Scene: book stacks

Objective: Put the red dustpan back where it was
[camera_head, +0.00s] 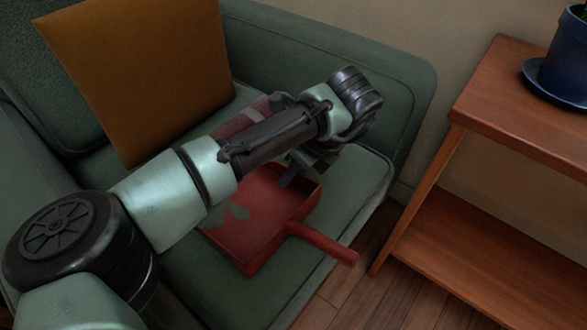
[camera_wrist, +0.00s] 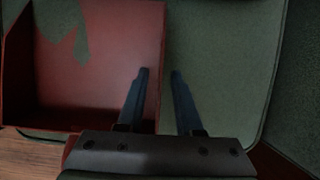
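The red dustpan (camera_head: 265,232) lies on the green sofa seat (camera_head: 345,205), its handle (camera_head: 325,244) pointing right past the seat's front edge. A jagged grey-green patch shows on its pan. The pan's far part is hidden behind my arm in the head view. In the wrist view, the dustpan (camera_wrist: 110,60) fills the left side. My gripper (camera_wrist: 160,72) is open, with its two fingers apart and the pan's side edge showing between them. In the head view, my gripper (camera_head: 296,172) is over the pan's far right side. I cannot tell whether a finger touches it.
An orange cushion (camera_head: 145,70) leans on the sofa back. A dull reddish object (camera_head: 240,118) lies partly hidden behind my arm. A wooden shelf table (camera_head: 530,105) stands to the right, with a blue pot (camera_head: 565,65) on top. Wooden floor (camera_head: 350,285) shows between sofa and table.

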